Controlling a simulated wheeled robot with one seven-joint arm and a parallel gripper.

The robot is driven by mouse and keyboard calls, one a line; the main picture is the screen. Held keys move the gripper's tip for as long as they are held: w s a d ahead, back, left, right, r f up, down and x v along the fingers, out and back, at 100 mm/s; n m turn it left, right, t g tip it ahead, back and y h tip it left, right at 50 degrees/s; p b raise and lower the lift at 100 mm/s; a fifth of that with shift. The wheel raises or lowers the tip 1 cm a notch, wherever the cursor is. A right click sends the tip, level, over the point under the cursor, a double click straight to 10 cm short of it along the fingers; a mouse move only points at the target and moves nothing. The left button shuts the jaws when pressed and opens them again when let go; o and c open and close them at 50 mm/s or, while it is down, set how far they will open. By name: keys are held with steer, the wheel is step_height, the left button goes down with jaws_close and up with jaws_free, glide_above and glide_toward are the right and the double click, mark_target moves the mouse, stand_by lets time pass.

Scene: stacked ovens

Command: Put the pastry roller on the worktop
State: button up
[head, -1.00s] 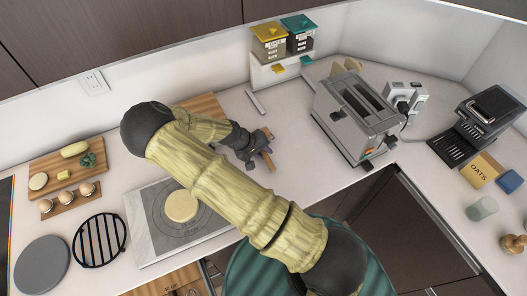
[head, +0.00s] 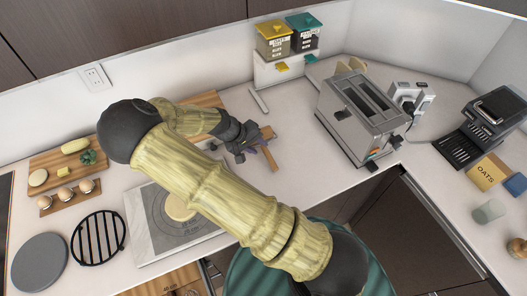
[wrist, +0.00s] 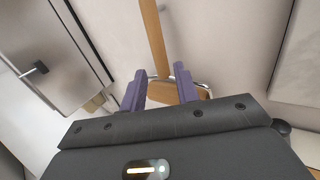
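The pastry roller (head: 269,156) is a light wooden piece lying over the white worktop (head: 310,185), left of the toaster; my gripper hides part of it. In the wrist view its long straight wooden handle (wrist: 153,38) runs down the middle, and a wider wooden part (wrist: 188,92) with a thin metal frame shows behind the right finger. My gripper (head: 250,152) is beside it. In the wrist view my gripper's purple fingers (wrist: 160,85) are apart, with a gap around the line of the handle. Whether the roller rests fully on the worktop is hard to tell.
A silver toaster (head: 362,120) stands to the right. Yellow and teal lidded containers (head: 290,40) are at the back. A wooden board (head: 205,101) is behind my arm. A grey mat (head: 150,225) with dough and a black trivet (head: 98,238) are at left.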

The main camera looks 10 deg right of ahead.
steer(key=b+v, duration=0.1)
steer(key=v, duration=0.4)
steer(key=shift+r, duration=0.4)
steer(key=shift+a, duration=0.25)
steer(key=s+d+r+y, duration=0.3)
steer(key=s+r, duration=0.2)
steer(key=s, duration=0.2)
steer(key=s+d+r+m+t+y, duration=0.1)
steer(key=s+d+r+y, duration=0.2)
steer(key=s+r, duration=0.3)
steer(key=shift+s+d+r+m+t+y, duration=0.3)
steer(key=shift+s+d+y, duration=0.15)
steer(key=shift+s, duration=0.25)
steer(key=shift+a, duration=0.15)
